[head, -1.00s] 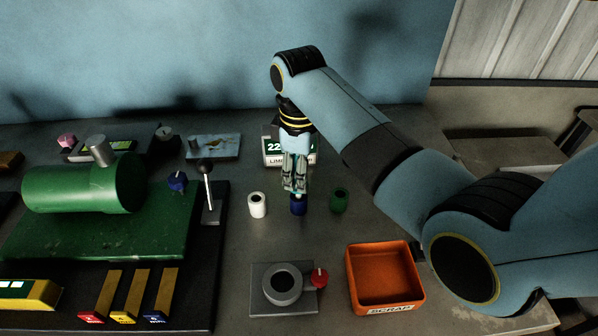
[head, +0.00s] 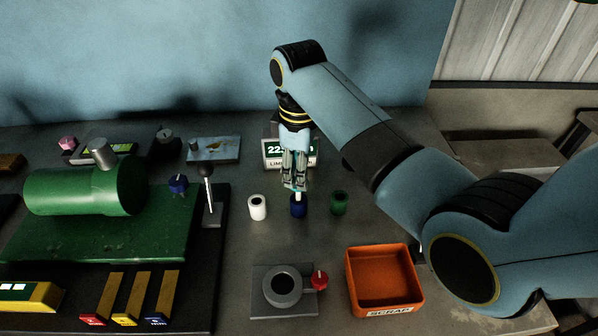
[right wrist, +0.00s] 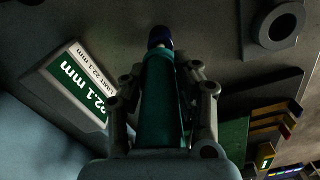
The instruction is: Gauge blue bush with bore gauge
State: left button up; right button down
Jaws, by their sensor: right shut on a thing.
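My right gripper (head: 293,184) is shut on the bore gauge (right wrist: 160,105), a teal body seen end-on between the fingers in the right wrist view. The gauge points down, and its pale tip shows just above the blue bush (head: 298,208) in the head view. The blue bush also shows at the gauge's far end in the right wrist view (right wrist: 160,36). I cannot tell whether the tip is inside the bore. The readout (head: 278,153) behind, partly hidden by the gripper, reads 22.1 mm in the right wrist view (right wrist: 76,86). My left gripper is out of view.
A white bush (head: 257,207) and a green bush (head: 339,203) stand either side of the blue one. In front are a grey ring fixture (head: 259,307) with a red knob (head: 320,280) and an orange scrap bin (head: 416,290). A green machine (head: 60,238) fills the left.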

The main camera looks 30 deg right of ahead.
jog(key=shift+r, duration=1.75)
